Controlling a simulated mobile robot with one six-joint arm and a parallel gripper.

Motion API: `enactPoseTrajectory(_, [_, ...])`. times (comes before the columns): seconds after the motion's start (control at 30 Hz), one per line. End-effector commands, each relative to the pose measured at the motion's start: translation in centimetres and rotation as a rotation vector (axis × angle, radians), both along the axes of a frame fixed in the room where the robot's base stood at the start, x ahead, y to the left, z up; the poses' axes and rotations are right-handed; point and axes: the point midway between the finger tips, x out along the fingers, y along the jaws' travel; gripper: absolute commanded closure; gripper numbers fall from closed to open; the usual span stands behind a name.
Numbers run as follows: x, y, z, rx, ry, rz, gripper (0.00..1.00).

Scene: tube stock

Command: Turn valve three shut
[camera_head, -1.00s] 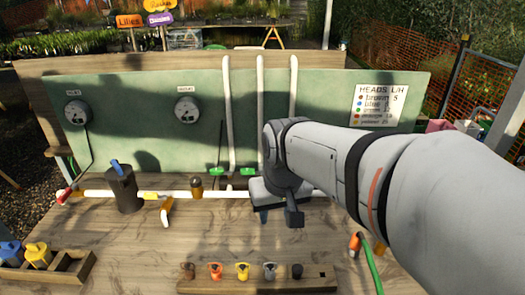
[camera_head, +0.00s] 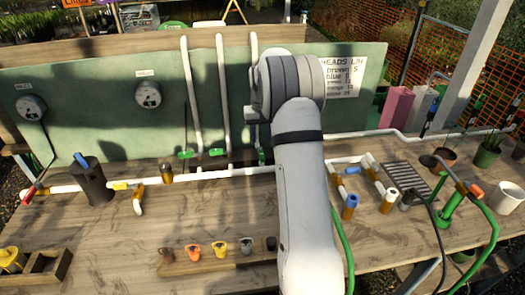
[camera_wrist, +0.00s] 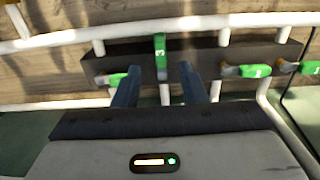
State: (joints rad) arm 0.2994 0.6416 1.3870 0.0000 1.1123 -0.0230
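The valve three handle (camera_wrist: 160,48) is green, marked 3, and lies in line with its white pipe in the wrist view. My gripper (camera_wrist: 159,66) is open, with one dark finger on each side of this handle. In the head view my arm hides the gripper and most of this area; a green handle (camera_head: 262,156) shows just left of the arm.
Other green handles lie crosswise to their pipes: one on the left (camera_wrist: 110,78) and two on the right (camera_wrist: 246,71) (camera_wrist: 303,67) in the wrist view. White pipes run close by. A green board (camera_head: 100,125) stands behind the bench (camera_head: 110,235).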

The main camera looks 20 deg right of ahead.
Motion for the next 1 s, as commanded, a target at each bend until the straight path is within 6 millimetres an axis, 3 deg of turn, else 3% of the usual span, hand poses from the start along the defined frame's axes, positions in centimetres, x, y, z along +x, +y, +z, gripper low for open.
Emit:
enactPoseTrajectory(0.5, [0.0,-0.1,-6.9,0.001,0.003,-0.002,0.62])
enactPoseTrajectory(0.87, [0.0,-0.2,-7.8,0.000,0.001,-0.002,0.62])
enactPoseTrajectory(1.0, [0.0,-0.2,-7.7,0.000,0.001,-0.003,0.72])
